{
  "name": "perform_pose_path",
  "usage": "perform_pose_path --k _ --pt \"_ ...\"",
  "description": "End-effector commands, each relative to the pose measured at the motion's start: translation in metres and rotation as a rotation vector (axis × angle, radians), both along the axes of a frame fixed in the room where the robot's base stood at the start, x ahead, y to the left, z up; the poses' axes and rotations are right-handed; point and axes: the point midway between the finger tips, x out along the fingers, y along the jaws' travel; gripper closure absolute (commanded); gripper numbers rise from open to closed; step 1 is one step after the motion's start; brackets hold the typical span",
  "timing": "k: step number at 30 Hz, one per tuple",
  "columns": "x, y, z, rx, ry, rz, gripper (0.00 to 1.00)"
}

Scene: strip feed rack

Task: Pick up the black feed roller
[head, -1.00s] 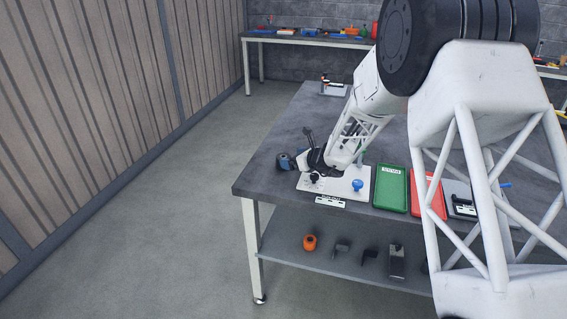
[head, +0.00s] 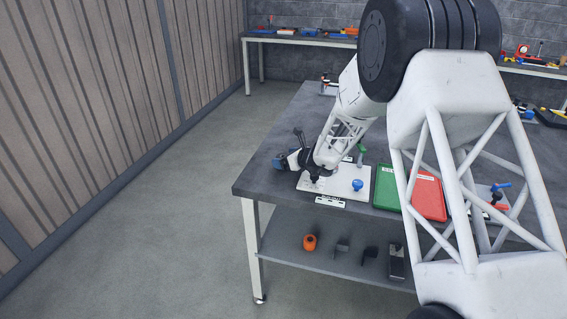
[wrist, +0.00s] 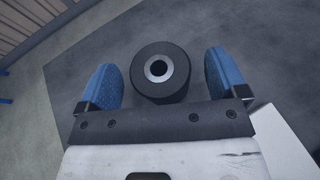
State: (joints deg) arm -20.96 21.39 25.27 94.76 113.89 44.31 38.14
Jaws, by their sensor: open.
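The black feed roller (wrist: 160,85) shows in the wrist view as a dark cylinder with a pale metal ring around its centre hole. It stands between the two blue fingers of my gripper (wrist: 163,82). The fingers are open, with a gap on each side of the roller. In the head view my gripper (head: 286,161) is low at the left part of the table, beside the white base plate (head: 345,186). The roller cannot be made out in the head view.
A blue knob (head: 357,185) and a green-topped post (head: 361,152) stand on the plate. A green tray (head: 385,200) and a red tray (head: 428,200) lie to its right. The lower shelf holds an orange part (head: 310,242) and dark parts. The table's left edge is close to my gripper.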

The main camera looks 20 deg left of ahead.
Motion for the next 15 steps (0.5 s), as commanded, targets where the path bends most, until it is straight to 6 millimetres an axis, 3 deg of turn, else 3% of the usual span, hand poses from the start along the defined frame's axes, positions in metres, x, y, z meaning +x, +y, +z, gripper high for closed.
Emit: perform_pose_path --k 15 --pt "0.005 0.0104 -0.0043 0.001 0.0 0.0 0.09"
